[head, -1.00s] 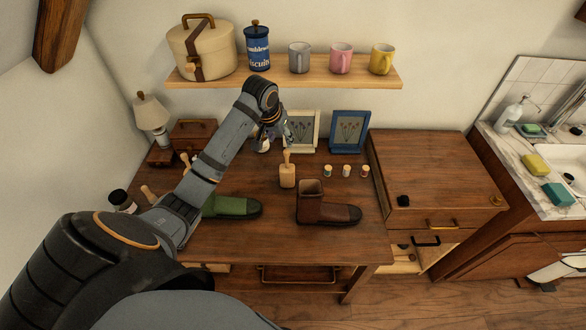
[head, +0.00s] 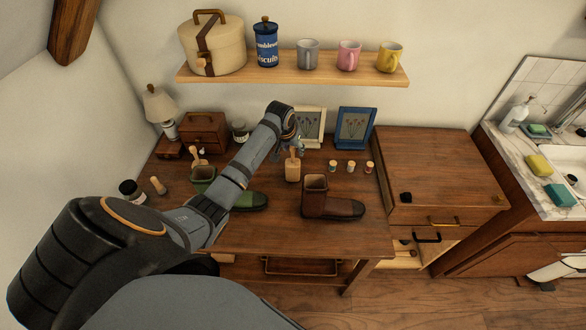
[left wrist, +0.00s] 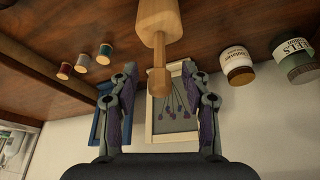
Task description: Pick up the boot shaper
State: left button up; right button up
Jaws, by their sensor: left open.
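The boot shaper (head: 292,171), a pale wooden block with a thin upright handle, stands on the wooden table left of the brown boot (head: 332,204). In the left wrist view the boot shaper (left wrist: 158,18) hangs in from the top, its handle pointing between my fingers. My left gripper (head: 299,146) is just behind the handle in the head view, partly hidden by my arm. In the left wrist view the left gripper (left wrist: 158,72) is open, one finger on each side of the handle, with gaps on both sides. My right gripper is out of view.
A green boot (head: 250,201) with a wooden-handled piece lies partly behind my left arm. Several thread spools (head: 351,166) stand right of the shaper. A cream picture frame (head: 311,127) and a blue picture frame (head: 355,128) stand behind. A shelf (head: 300,70) hangs above.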

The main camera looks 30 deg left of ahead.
pick_arm(q)
jog(key=shift+r, duration=0.1)
jog(key=c, duration=0.3)
grip_shut()
notch_tip(320, 180, up, 10)
jog(key=shift+f+b, duration=0.15)
jog(key=shift+b, duration=0.7)
jog(key=shift+r, duration=0.2)
